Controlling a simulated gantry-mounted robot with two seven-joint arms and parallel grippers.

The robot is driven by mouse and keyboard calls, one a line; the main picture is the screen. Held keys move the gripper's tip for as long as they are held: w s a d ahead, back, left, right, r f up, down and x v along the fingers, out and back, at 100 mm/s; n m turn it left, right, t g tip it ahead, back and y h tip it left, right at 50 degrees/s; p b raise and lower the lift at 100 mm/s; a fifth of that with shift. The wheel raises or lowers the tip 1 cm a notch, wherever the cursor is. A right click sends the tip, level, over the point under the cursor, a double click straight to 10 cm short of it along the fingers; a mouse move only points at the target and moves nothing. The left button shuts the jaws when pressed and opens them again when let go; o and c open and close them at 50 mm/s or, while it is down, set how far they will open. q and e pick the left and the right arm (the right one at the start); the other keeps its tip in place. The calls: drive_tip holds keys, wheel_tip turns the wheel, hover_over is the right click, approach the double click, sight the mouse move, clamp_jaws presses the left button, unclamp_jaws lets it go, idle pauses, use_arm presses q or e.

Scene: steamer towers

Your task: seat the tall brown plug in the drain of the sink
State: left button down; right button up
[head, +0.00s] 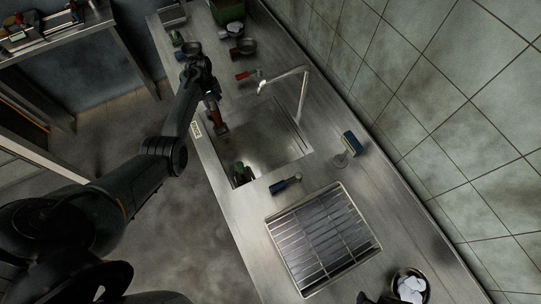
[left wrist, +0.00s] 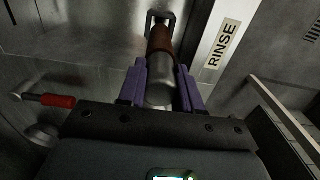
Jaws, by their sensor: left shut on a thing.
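The tall brown plug (head: 215,117) is held over the left side of the steel sink (head: 262,138) in the head view. My left gripper (head: 209,104) is shut on it. In the left wrist view the purple fingers (left wrist: 161,85) clasp the plug's grey cylindrical end; its brown part (left wrist: 160,42) extends beyond, with a dark squared loop at the far end. The sink's drain cannot be made out.
A tap (head: 287,84) arches over the sink's back edge. A green object (head: 241,173) is in the sink's near left corner. A blue-dark object (head: 286,184) and a slatted rack (head: 323,238) are on the near counter. A red-handled object (head: 247,75) lies beyond the sink.

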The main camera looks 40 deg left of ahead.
sight(214, 109)
idle(0.4)
use_arm(q)
drive_tip(key=shift+f, duration=0.1)
drive_tip(key=shift+f+b, duration=0.95)
drive_tip(key=shift+f, duration=0.45)
drive_tip(key=shift+f+b, duration=0.3)
drive_tip(key=shift+f, duration=0.15)
idle(0.4)
drive_tip(key=shift+f+b, duration=0.3)
drive_tip(key=shift+f, duration=0.2)
idle(0.3)
drive_tip(key=shift+f+b, duration=0.35)
drive_tip(key=shift+f, duration=0.1)
idle(0.4)
